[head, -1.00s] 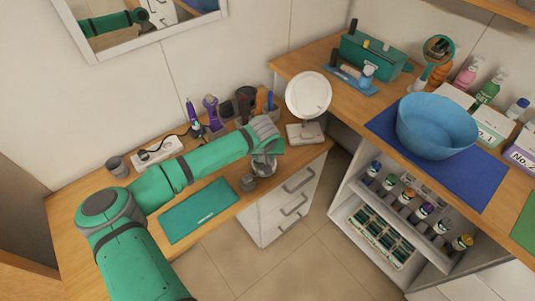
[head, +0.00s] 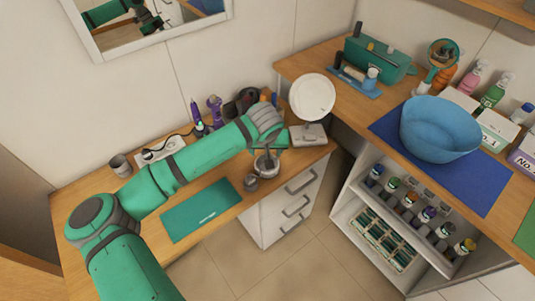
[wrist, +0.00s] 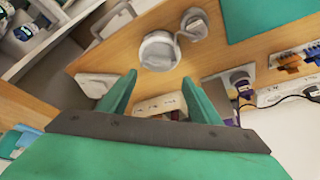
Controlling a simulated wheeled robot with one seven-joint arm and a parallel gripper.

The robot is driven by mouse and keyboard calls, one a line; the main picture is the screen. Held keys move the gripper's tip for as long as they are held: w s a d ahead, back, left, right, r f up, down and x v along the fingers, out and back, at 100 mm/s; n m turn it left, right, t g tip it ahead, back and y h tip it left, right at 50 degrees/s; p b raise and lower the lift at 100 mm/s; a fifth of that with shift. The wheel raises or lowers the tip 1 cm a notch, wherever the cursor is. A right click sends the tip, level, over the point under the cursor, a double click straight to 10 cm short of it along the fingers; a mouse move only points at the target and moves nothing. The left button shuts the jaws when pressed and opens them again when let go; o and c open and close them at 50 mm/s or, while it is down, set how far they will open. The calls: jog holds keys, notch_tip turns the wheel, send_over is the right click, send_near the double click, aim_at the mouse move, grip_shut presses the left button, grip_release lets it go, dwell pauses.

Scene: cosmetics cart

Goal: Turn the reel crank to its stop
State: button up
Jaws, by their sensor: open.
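What looks like the reel is a pale grey round drum (head: 266,166) on the wooden counter near its front edge, beside the green mat. It also shows in the wrist view (wrist: 158,51). A smaller round grey piece, apparently the crank's knob (wrist: 194,24), sits beside it, joined by a short arm; in the head view the knob (head: 251,183) is at the drum's lower left. My gripper (head: 268,149) is just above and behind the drum. In the wrist view my gripper (wrist: 160,92) has its two green fingers spread with nothing held; drum and knob lie beyond the fingertips.
A round white mirror (head: 313,97) stands close to the right of my gripper. Hair tools (head: 214,108) and a power strip (head: 163,148) are along the wall. The green mat (head: 201,211) is flat. A blue bowl (head: 438,129) is on the right counter.

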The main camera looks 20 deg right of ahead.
jog(key=shift+v, duration=1.35)
jog(key=shift+d, duration=0.15)
